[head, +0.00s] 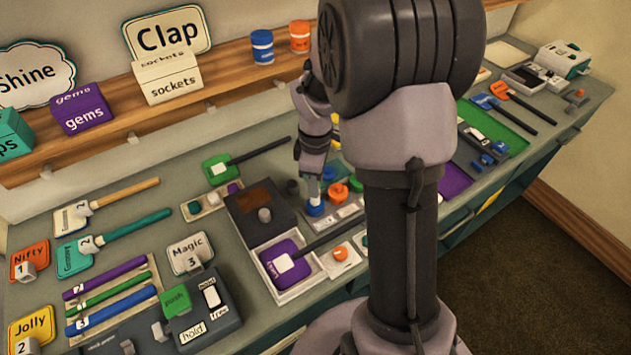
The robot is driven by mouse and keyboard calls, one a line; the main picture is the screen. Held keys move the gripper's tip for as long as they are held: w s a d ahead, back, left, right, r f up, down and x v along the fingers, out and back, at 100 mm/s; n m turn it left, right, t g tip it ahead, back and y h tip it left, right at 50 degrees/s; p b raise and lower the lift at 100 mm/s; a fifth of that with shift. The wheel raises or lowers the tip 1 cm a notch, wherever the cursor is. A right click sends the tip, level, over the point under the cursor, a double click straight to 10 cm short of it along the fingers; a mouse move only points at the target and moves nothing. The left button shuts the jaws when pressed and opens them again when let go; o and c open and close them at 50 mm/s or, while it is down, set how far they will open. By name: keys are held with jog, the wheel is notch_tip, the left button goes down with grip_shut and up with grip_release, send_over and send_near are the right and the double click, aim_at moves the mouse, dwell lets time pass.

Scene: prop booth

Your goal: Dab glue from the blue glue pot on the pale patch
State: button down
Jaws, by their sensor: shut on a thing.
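My gripper (314,188) points down over the work table, left of my arm's thick links. It is shut on a small blue piece (316,209), which looks like the blue glue pot or its top. The piece is low, at or just above a pale tray; I cannot tell whether it touches. Another blue piece (330,172) and an orange piece (337,191) stand just beside it.
A dark box (259,204) stands left of my gripper, and a black handle (335,233) lies below it. A panel with green and white blocks (203,309) is at the front. Blue and orange cans (262,47) stand on the back shelf. My arm hides the table's middle right.

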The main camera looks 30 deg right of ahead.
jog(key=shift+f, duration=0.55)
dwell(1.1)
jog(key=shift+r, duration=0.1)
notch_tip(320, 180, up, 7)
jog(key=p, duration=0.6)
dwell(0.4)
